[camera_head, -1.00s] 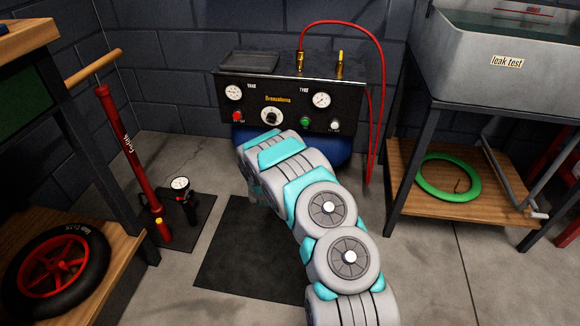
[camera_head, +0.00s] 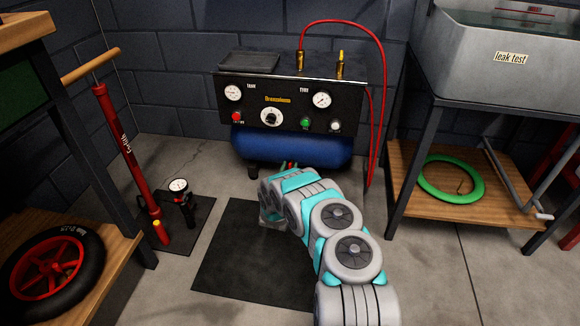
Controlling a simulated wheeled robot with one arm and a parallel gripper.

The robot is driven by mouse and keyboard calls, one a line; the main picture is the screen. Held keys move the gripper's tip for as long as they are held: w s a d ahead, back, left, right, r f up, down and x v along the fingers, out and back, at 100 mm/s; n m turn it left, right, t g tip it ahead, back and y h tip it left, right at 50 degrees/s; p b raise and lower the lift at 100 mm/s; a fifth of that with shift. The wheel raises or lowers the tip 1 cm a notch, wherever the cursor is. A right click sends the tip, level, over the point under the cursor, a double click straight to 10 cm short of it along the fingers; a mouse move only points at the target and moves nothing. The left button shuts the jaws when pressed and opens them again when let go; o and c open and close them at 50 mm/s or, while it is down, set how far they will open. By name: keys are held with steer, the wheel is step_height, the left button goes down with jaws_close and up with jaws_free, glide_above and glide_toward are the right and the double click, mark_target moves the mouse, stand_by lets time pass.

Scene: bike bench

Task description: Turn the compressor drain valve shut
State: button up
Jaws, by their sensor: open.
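The compressor has a black control panel (camera_head: 290,98) with gauges and knobs above a blue tank (camera_head: 290,146). A small red part (camera_head: 291,165) shows at the tank's lower edge, just behind my arm. It may be the drain valve; my arm hides most of that spot, so its handle position cannot be told. My gripper (camera_head: 267,216) points down at the end of the arm, low in front of the tank and above the back of the dark mat. It is open, its fingers are partly hidden by my wrist, and nothing shows between them.
A red hose (camera_head: 376,80) loops down the compressor's right side. A red floor pump (camera_head: 127,150) and a small gauge (camera_head: 180,187) stand at left. A bench with a wooden shelf (camera_head: 455,208) is at right. The dark mat (camera_head: 235,255) is clear.

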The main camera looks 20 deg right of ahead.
steer(key=shift+x, duration=0.95)
steer(key=shift+c, duration=0.3)
jaws_close()
